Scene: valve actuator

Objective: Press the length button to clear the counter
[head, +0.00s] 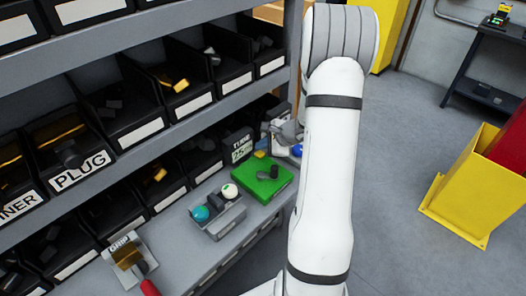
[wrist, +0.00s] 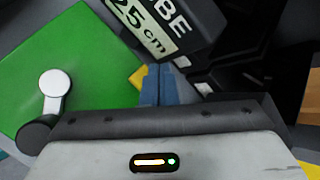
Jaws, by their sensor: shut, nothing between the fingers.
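The counter is a dark box (head: 239,147) with a light label reading "TUBE 25 cm"; it stands at the back of the lower shelf. In the wrist view the counter (wrist: 150,28) is at the top, just beyond my fingertips. A small yellow part (wrist: 137,78) shows beside my fingers; I cannot tell whether it is the length button. My gripper (wrist: 159,84) is shut and empty, its blue-grey fingertips close to the yellow part and the counter. Contact cannot be told.
A green plate (head: 250,185) with a dark lever lies in front of the counter. A grey holder (head: 217,218) with teal and white knobs stands left of it. Black bins fill the shelves. A yellow stand (head: 470,185) is at right; the floor between is clear.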

